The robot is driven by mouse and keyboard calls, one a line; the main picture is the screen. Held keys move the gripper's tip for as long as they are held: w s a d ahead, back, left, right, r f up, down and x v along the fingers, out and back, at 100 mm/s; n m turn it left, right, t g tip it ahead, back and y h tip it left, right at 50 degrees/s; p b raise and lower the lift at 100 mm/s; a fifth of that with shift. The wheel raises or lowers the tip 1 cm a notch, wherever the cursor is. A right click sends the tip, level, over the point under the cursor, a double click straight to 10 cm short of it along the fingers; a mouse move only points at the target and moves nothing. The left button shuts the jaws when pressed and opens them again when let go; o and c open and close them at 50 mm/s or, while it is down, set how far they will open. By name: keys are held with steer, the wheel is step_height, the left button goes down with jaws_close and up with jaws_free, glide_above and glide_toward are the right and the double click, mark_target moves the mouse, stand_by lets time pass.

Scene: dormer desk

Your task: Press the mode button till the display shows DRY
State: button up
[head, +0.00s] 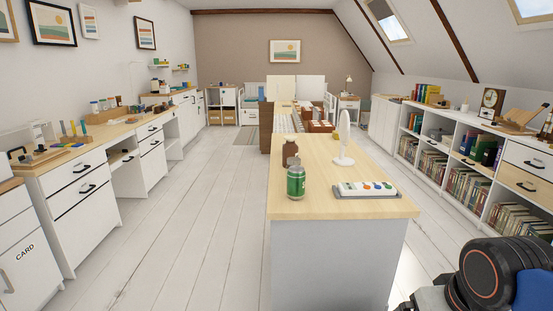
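A flat white panel (360,188) with several coloured round spots, perhaps buttons, lies on a grey base near the front right of the island's wooden top (330,207). It is too small to tell which spot is a mode button. I cannot make out a display or the word DRY anywhere. Part of my arm shows at the lower right, off the island's front right corner. My gripper is not in view.
On the island, a green can (296,182), a brown bottle (290,153) and a white upright object (344,138) stand near the panel. A long counter (105,137) runs along the left, and shelves (470,150) line the right. White floor (190,220) is clear left of the island.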

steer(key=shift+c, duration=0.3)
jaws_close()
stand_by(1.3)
